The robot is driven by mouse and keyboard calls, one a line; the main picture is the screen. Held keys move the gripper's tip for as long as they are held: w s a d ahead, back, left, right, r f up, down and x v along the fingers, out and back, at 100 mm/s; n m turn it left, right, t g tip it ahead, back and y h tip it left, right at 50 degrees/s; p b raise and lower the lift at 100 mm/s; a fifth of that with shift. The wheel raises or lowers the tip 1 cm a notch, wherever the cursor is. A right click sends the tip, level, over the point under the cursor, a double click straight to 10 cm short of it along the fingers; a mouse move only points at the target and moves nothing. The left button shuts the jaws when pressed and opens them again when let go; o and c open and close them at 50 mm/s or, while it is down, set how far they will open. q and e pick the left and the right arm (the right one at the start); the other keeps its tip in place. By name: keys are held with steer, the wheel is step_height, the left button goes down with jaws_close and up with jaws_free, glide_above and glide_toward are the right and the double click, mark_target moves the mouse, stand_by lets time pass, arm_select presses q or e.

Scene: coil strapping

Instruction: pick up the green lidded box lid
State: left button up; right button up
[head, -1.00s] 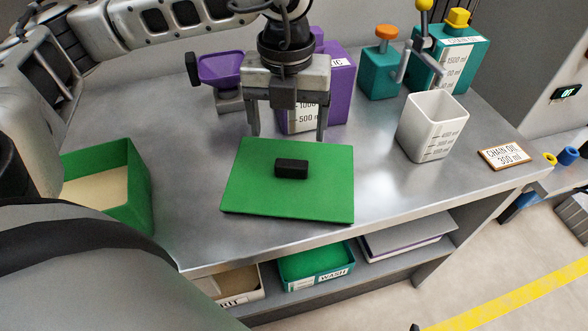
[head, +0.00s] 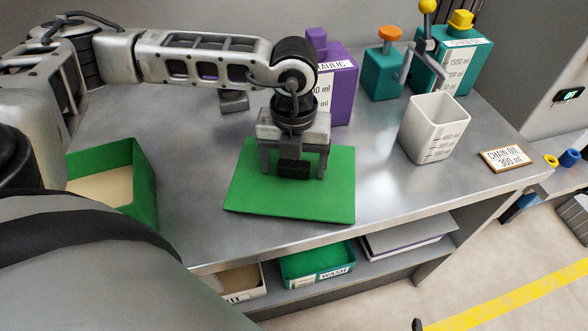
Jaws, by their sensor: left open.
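The green lid (head: 240,196) lies flat on the metal bench, a square plate with a black block handle (head: 293,169) at its middle. My left gripper (head: 294,174) is over the lid, pointing down, with one finger on each side of the handle. Its jaws are open, and I cannot tell whether the fingers touch the handle or the lid. The green open box (head: 145,185) with pale contents stands at the left of the bench, partly hidden by my own body. My right gripper is not in view.
A white measuring container (head: 428,130) stands right of the lid, with a "CHAIN OIL 300 ml" card (head: 508,158) near the bench's right edge. A purple container (head: 340,85) and teal containers (head: 382,75) stand behind. A shelf below holds a teal "WASH" bin (head: 316,265).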

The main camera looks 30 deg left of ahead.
arm_select(q)
steer(key=c, duration=1.1)
steer(key=shift+c, duration=0.2)
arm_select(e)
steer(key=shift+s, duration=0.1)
arm_select(q)
steer(key=shift+r, duration=0.5)
steer(key=s+d+r+b, duration=0.2)
steer(key=s+r+b, duration=0.6)
steer(key=s+r, duration=0.4)
steer(key=shift+s+d, duration=0.2)
steer(key=shift+s, duration=0.7)
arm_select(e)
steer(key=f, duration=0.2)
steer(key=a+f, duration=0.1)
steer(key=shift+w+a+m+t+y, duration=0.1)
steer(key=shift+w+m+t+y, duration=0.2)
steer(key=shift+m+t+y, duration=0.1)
